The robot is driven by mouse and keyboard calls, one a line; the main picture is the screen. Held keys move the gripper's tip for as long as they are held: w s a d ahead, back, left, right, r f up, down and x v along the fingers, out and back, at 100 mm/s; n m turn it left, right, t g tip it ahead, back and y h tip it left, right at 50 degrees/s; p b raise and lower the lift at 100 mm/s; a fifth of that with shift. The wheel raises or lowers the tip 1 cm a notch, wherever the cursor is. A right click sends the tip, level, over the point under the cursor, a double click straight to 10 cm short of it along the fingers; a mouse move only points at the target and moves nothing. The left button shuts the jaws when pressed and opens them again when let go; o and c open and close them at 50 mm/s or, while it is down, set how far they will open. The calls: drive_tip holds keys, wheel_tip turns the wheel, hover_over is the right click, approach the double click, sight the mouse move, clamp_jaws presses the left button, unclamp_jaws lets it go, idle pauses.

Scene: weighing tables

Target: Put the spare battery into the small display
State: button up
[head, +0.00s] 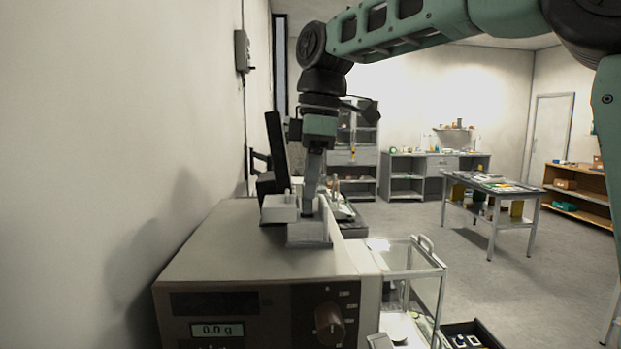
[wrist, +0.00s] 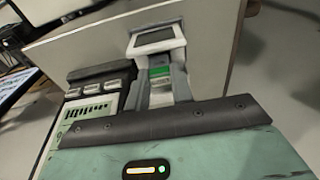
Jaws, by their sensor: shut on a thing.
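In the wrist view my gripper (wrist: 160,82) points at the small display (wrist: 157,40), a pale housing with a dark-framed grey screen. The gripper is shut on a small piece with a green face, apparently the spare battery (wrist: 160,72). The battery is right at the near side of the display; I cannot tell whether it is in the housing or just before it. In the head view my gripper (head: 312,190) reaches down over the grey cabinet's top, and its tips and the battery are hidden. A pale block there (head: 308,234) may be the display.
The grey cabinet (head: 230,250) has a 0.0 g readout (head: 217,329) and a dark knob (head: 329,319). A slotted unit (wrist: 95,103) stands left of my gripper in the wrist view. A wall (head: 120,120) is close on the left. A trolley (head: 415,270) stands right; open floor lies beyond.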

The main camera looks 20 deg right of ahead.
drive_tip(key=shift+f+b, duration=1)
drive_tip(key=shift+f, duration=0.4)
drive_tip(key=o, duration=1.5)
drive_tip(key=shift+r+p, duration=3.8)
drive_tip(key=shift+r, duration=0.25)
